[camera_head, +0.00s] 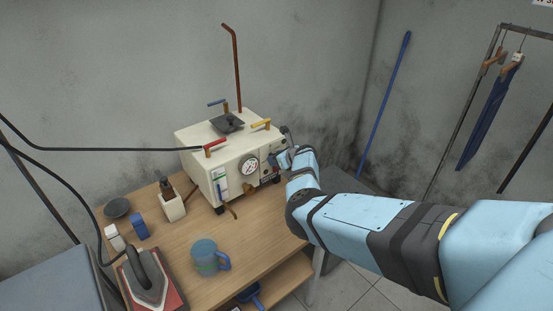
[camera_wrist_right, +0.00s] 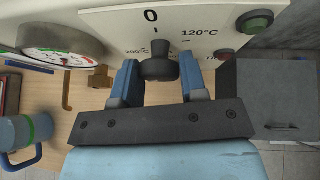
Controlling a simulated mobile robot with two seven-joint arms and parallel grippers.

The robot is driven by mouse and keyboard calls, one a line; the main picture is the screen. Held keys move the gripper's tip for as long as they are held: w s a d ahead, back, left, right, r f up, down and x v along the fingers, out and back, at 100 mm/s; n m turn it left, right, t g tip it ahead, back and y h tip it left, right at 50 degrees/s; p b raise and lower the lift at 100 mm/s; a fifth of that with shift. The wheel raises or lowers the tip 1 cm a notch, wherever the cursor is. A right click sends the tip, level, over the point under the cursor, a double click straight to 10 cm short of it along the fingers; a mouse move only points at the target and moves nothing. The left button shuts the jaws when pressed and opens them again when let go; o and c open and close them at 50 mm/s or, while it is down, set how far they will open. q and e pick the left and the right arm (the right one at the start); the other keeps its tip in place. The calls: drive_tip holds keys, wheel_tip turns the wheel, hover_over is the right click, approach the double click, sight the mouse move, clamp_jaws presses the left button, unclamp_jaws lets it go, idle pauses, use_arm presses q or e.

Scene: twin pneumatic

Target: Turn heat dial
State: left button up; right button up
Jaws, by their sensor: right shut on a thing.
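The black heat dial (camera_wrist_right: 158,65) is on the front panel of the cream steam unit (camera_head: 205,170). In the right wrist view the panel around it is marked 0 at the top and 120°C to the right, with other marks partly hidden by the dial. My right gripper (camera_head: 278,159) is at the right part of the unit's front, its two blue fingers on either side of the dial and shut on it. In the head view the gripper covers the dial. My left gripper is not in view.
A round gauge (camera_head: 249,165) is left of the dial. A blue mug (camera_head: 204,260) and an iron (camera_head: 146,275) stand on the wooden table (camera_head: 258,243).

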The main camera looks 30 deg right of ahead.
drive_tip(key=shift+m+y, duration=0.8)
drive_tip(key=shift+y, duration=0.1)
drive_tip(key=o, duration=0.9)
drive_tip(key=shift+w, duration=0.1)
wheel_tip(320, 180, up, 20)
drive_tip(key=b, duration=0.2)
